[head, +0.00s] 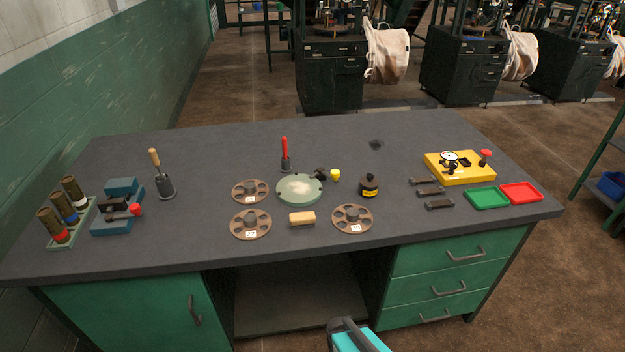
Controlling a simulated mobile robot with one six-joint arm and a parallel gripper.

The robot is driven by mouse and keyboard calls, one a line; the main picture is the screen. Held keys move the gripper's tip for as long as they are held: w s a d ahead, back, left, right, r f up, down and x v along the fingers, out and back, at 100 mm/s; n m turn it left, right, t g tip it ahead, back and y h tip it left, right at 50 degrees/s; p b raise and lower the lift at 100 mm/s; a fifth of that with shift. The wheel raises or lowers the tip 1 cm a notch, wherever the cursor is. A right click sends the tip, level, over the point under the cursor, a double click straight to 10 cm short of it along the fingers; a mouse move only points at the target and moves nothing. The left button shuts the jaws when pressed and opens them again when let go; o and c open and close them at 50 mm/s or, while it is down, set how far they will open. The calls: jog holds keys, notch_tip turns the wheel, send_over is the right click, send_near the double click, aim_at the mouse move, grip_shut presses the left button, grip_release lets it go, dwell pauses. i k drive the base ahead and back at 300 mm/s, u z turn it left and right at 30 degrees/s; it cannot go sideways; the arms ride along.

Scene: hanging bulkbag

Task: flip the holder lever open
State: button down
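Several levers or knobs show in the head view, and I cannot tell which is the holder lever. A blue clamp-like holder (120,206) at the left of the bench has a dark lever with a red knob (136,209), lying low toward the right. A round pale green plate (299,188) at the middle has a small dark part with a yellow knob (335,175) at its right. A yellow gauge block (459,168) at the right has an upright red knob (486,154). A teal and dark part of my arm shows at the bottom edge; my gripper's fingertips are not visible.
Brown spoked discs (251,224), a wooden-topped block (302,218) and a black weight (369,185) surround the plate. Upright tubes (74,191) and a brush in a pot (165,186) flank the blue holder.

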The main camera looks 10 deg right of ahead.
aim_at(334, 174)
jog(key=k, duration=0.25)
jog(key=z, duration=0.15)
jog(key=i, duration=0.9)
jog(key=z, duration=1.65)
jog(key=k, duration=0.1)
jog(key=u, duration=3.15)
